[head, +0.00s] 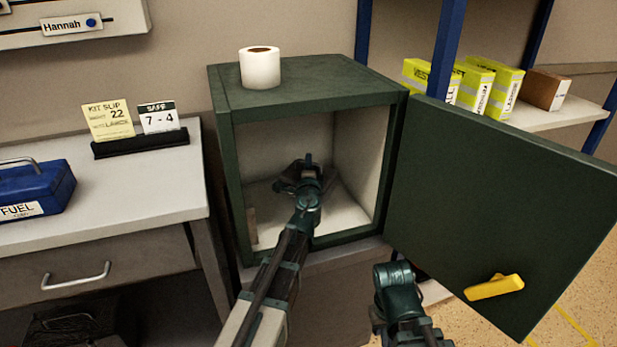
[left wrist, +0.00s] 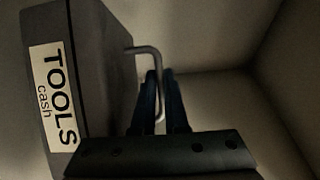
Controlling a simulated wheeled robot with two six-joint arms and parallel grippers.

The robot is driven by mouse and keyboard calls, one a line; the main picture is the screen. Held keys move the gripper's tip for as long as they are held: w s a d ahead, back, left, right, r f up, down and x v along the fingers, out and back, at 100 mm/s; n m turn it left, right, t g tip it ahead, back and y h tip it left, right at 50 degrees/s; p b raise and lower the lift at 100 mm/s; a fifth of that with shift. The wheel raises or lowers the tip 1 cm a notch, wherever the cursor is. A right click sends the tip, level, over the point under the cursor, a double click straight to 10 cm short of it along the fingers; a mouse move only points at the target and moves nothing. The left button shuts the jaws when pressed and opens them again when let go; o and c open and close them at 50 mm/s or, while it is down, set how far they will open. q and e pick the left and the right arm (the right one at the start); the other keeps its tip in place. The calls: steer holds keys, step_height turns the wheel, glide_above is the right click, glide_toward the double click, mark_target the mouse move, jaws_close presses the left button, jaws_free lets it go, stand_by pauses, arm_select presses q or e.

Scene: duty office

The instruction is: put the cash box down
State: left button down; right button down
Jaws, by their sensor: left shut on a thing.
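The cash box (left wrist: 95,75) is dark grey with a pale label reading "TOOLS cash", and it fills the left of the left wrist view. Its bent metal handle (left wrist: 146,50) passes between the fingers of my left gripper (left wrist: 162,100), which is shut on it. In the head view my left gripper (head: 308,165) is inside the open green safe (head: 228,170). I cannot pick out the box clearly there, behind the gripper and arm. Whether its underside touches the safe floor cannot be seen.
The safe door (head: 480,200), with a yellow handle (head: 494,287), stands wide open to the right. A white roll (head: 260,68) stands on the safe. A blue FUEL box (head: 35,190) and a card holder (head: 140,142) are on the left desk. Yellow cartons (head: 475,88) stand on the right shelf.

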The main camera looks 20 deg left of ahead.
arm_select(q)
steer(key=shift+f+b, duration=1.75)
steer(key=shift+f, duration=0.15)
steer(key=shift+r, duration=0.1)
steer(key=c, duration=1.4)
jaws_free()
steer(key=o, duration=0.5)
steer(key=shift+c, duration=0.2)
